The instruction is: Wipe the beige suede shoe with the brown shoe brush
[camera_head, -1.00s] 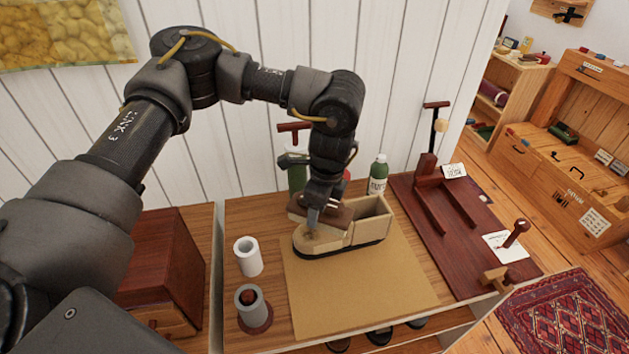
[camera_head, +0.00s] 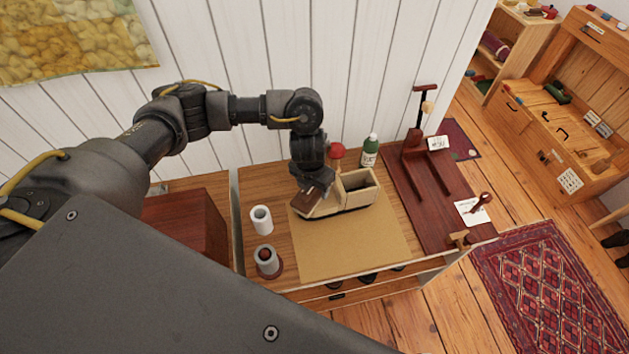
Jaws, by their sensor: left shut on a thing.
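The beige suede shoe (camera_head: 345,195) sits on the tan mat (camera_head: 350,250) on the wooden bench, its open heel end to the right. My left gripper (camera_head: 312,184) is over the toe end, shut on the brown shoe brush (camera_head: 308,196). The brush is tilted and hides much of the shoe's toe. I cannot tell whether its bristles touch the suede. The gripper's fingertips are mostly hidden. My right gripper does not show.
A white roll (camera_head: 261,220) and a grey cylinder (camera_head: 267,260) stand left of the mat. A green bottle (camera_head: 370,150) and a red knob (camera_head: 337,151) are behind the shoe. A dark red board (camera_head: 435,205) with a wooden stand lies right. The mat's front is clear.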

